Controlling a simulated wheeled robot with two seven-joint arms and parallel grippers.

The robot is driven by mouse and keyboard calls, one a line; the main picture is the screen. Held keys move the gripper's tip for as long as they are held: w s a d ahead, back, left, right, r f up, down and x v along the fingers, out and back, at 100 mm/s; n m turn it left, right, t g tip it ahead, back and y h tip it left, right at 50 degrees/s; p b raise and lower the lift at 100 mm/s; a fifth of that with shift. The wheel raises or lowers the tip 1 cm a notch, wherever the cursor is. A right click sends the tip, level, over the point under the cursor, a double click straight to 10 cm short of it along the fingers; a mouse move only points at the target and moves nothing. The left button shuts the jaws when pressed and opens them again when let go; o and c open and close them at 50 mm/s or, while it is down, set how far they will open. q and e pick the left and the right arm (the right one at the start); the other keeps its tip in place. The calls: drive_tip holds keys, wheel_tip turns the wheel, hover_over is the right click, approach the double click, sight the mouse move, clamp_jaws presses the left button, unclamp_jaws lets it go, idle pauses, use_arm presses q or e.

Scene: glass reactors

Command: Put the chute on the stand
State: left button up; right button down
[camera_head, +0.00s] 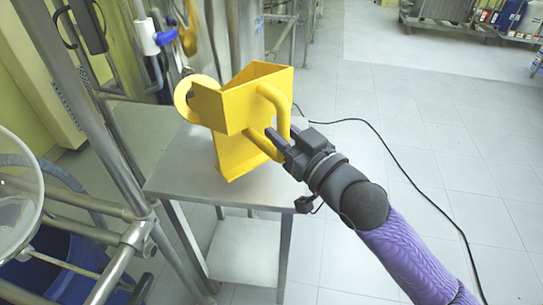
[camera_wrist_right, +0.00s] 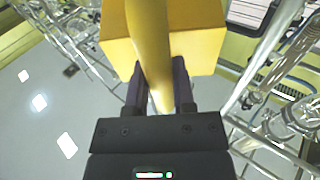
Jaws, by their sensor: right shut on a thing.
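The yellow chute (camera_head: 237,105) is at the small metal stand (camera_head: 168,180), above its top in the head view. It has a box-like hopper, a round ring at the left, a curved handle at the right and a flat foot below. I cannot tell whether the foot touches the stand. My right gripper (camera_head: 277,143) is shut on the chute's handle. In the right wrist view the gripper (camera_wrist_right: 160,95) has its two fingers on either side of the yellow handle, with the chute's body (camera_wrist_right: 195,40) behind it. My left gripper is not in view.
Metal frame pipes (camera_head: 105,135) and a white round wheel (camera_head: 18,190) stand at the left, with a blue drum (camera_head: 75,275) below. A black cable (camera_head: 400,190) runs over the tiled floor (camera_head: 400,95). The floor to the right is mostly clear. A loaded cart (camera_head: 450,20) stands far back.

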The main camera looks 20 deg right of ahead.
wheel_tip(320, 180, down, 5)
drive_tip(key=shift+r+b, duration=0.1)
drive_tip(key=shift+b, duration=0.95)
drive_tip(key=shift+r, duration=0.2)
drive_tip(key=c, duration=0.6)
unclamp_jaws()
drive_tip(key=shift+o, duration=0.8)
